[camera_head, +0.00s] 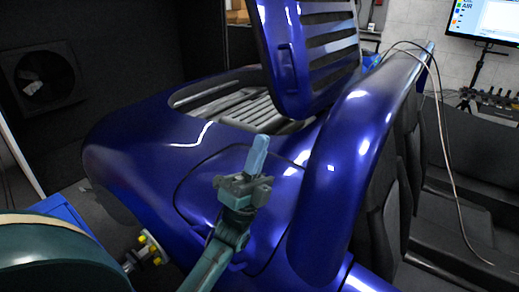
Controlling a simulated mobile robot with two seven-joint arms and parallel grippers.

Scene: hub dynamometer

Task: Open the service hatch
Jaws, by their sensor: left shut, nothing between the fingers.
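A glossy blue slatted panel (289,75), which looks like the service hatch, stands raised and steeply tilted over the rear of a blue car body (140,140). Beneath it is an opening with a grey slatted part (258,110) inside. The panel's top is cut off by the picture edge. My left gripper (258,150) is shut and empty, fingers pointing up, in front of the rear bodywork and below the panel. I see a gap in the picture between its fingertips and the panel. My right gripper is not in view.
A rounded seam outlines a panel (196,190) on the bodywork behind my left arm. A thick blue arch (350,140) rises just right of the gripper. A green housing (50,258) and a yellow-bolted hub (151,247) are at lower left. Dark seats (460,210) are at right.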

